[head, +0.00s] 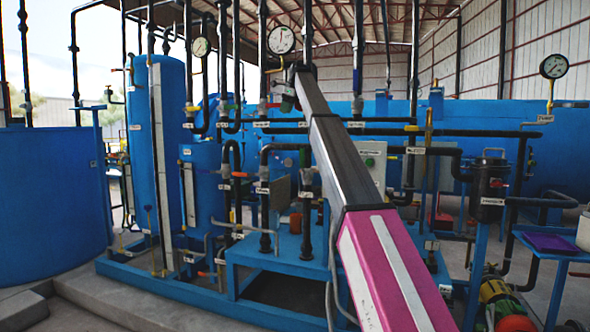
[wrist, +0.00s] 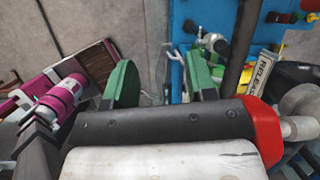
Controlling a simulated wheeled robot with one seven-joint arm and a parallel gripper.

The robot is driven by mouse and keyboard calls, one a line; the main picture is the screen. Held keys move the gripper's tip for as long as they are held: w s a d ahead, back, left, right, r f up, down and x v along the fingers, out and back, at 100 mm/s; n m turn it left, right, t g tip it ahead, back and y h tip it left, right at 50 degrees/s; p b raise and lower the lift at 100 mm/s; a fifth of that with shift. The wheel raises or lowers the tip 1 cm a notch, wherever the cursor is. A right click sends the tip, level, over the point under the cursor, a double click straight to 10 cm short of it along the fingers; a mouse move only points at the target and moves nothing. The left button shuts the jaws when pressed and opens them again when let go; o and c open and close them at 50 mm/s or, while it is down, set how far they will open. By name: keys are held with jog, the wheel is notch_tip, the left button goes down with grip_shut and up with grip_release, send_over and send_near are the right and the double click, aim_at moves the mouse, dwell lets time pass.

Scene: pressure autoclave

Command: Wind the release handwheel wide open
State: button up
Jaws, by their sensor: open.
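In the wrist view, my gripper (wrist: 161,78) shows as two green fingers held wide apart, with nothing between them. A RELEASE label (wrist: 260,82) stands to the right of the fingers, apart from them. A grey rounded part (wrist: 303,101) lies beside the label at the right edge; I cannot tell whether it belongs to the release handwheel. No whole handwheel can be made out. In the head view, my arm reaches up and away toward the pipes, and its far end is small beneath a round gauge (head: 281,40). The fingers are too small to read there.
Blue tanks (head: 160,150) and dark vertical pipes crowd the left and middle. A black canister (head: 489,185) and another gauge (head: 553,66) are at the right. A blue stand (head: 278,255) is below my arm. A blue panel (wrist: 190,50) is behind the fingers in the wrist view.

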jog(key=s+d+f+n, duration=0.1)
jog(key=d+f+n, duration=0.1)
jog(key=f, duration=1.1)
jog(key=s+d+f+n, duration=0.2)
jog(key=d+f, duration=0.1)
jog(key=f, duration=1)
jog(key=shift+s+f+h, duration=0.15)
jog(key=shift+s+h, duration=0.05)
jog(key=shift+h, duration=0.2)
